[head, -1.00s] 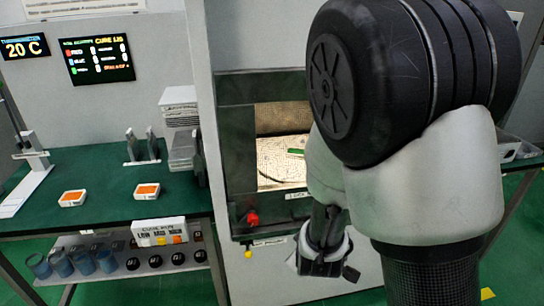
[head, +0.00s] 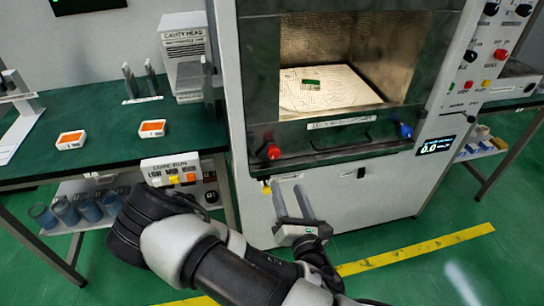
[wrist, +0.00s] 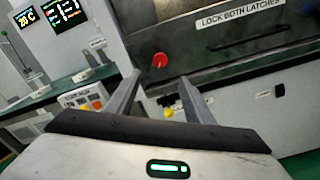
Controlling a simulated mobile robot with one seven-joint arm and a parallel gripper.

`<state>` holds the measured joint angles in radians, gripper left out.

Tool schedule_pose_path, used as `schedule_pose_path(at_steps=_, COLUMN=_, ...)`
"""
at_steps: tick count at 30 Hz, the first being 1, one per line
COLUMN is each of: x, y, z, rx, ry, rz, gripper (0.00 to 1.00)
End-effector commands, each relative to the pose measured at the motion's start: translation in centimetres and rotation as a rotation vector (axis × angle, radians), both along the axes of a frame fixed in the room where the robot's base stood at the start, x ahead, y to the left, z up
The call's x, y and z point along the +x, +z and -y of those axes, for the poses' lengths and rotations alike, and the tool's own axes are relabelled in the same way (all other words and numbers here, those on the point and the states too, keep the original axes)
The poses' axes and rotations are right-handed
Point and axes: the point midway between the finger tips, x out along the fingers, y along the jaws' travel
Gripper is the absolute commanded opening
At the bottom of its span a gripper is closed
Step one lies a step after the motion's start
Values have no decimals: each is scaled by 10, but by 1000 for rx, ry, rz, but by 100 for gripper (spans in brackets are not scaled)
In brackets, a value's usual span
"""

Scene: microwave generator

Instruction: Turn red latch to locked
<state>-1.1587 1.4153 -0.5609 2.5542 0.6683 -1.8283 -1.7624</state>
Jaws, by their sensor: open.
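The red latch (head: 272,151) is a red knob at the lower left corner of the microwave generator's dark door (head: 340,138). It also shows in the wrist view (wrist: 160,60), beyond my fingers and between their tips. The blue latch (head: 404,130) is at the door's lower right. My gripper (head: 290,192) is open and empty, its two fingers pointing up toward the door's lower edge, below and a little right of the red latch. It appears apart from the latch. In the wrist view my gripper (wrist: 160,78) shows both fingers spread. The door label reads "LOCK BOTH LATCHES" (wrist: 240,20).
A yellow knob (head: 267,188) sits just below the red latch. A green bench (head: 100,115) with two orange-topped blocks stands at left, with a button box (head: 170,170) at its front edge. The floor right of my arm is clear, with a yellow line (head: 420,248).

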Motion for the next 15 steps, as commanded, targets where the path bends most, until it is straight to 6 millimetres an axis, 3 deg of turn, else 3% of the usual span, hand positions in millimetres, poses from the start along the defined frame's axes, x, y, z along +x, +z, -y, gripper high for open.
schedule_pose_path(at_steps=2, x=12, y=-7, z=-4, rx=5, ry=0, rz=4, gripper=48)
schedule_pose_path(at_steps=15, x=105, y=0, z=-30, rx=7, ry=-1, rz=1, gripper=48)
